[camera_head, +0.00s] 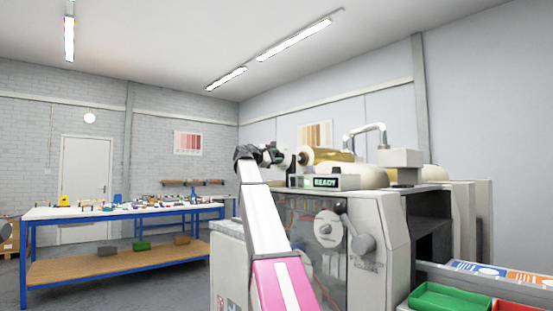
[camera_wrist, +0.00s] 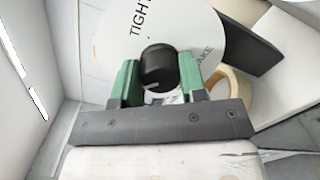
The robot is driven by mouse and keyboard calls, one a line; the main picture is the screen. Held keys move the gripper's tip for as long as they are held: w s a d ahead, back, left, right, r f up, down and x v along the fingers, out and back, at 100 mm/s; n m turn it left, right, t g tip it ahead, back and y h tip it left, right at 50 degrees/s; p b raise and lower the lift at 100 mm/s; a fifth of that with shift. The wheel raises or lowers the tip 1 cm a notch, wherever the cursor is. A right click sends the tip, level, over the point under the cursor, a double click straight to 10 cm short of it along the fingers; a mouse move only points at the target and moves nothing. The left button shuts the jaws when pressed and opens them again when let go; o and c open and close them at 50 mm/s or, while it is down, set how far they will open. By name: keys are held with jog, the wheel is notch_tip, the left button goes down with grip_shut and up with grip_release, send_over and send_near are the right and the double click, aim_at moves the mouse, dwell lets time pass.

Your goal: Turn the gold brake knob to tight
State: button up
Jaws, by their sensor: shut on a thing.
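In the wrist view a black round knob (camera_wrist: 158,68) stands out from a white dial disc (camera_wrist: 180,25). The disc reads "TIGHT" at upper left and "BRAKE", partly cut off, at right. My gripper (camera_wrist: 158,82) has its green fingers on both sides of the knob, shut on it. A short pale mark shows on the knob's lower rim. Other dial words are hidden or out of frame. In the head view my gripper (camera_head: 274,155) is at the left end of a gold roll (camera_head: 334,156) on the machine. The knob is too small to make out there.
The grey machine (camera_head: 370,278) with a "READY" display (camera_head: 322,182) stands below and right of my gripper. A pale ring (camera_wrist: 236,92) and dark bracket (camera_wrist: 250,48) lie right of the dial. A blue-framed workbench (camera_head: 125,211) is at left, with open floor before it.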

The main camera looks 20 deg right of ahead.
jog(key=m, duration=0.4)
jog(key=shift+m, duration=0.4)
jog(key=m, duration=0.4)
jog(key=shift+s+f+y, duration=0.1)
jog(key=shift+y, duration=0.3)
jog(key=m, duration=0.4)
jog(key=shift+f+m+t, duration=0.1)
jog(key=shift+m+t, duration=0.2)
jog(key=shift+m, duration=1.9)
jog(key=o, duration=0.9)
jog(key=shift+o, duration=0.2)
jog(key=shift+a, duration=0.1)
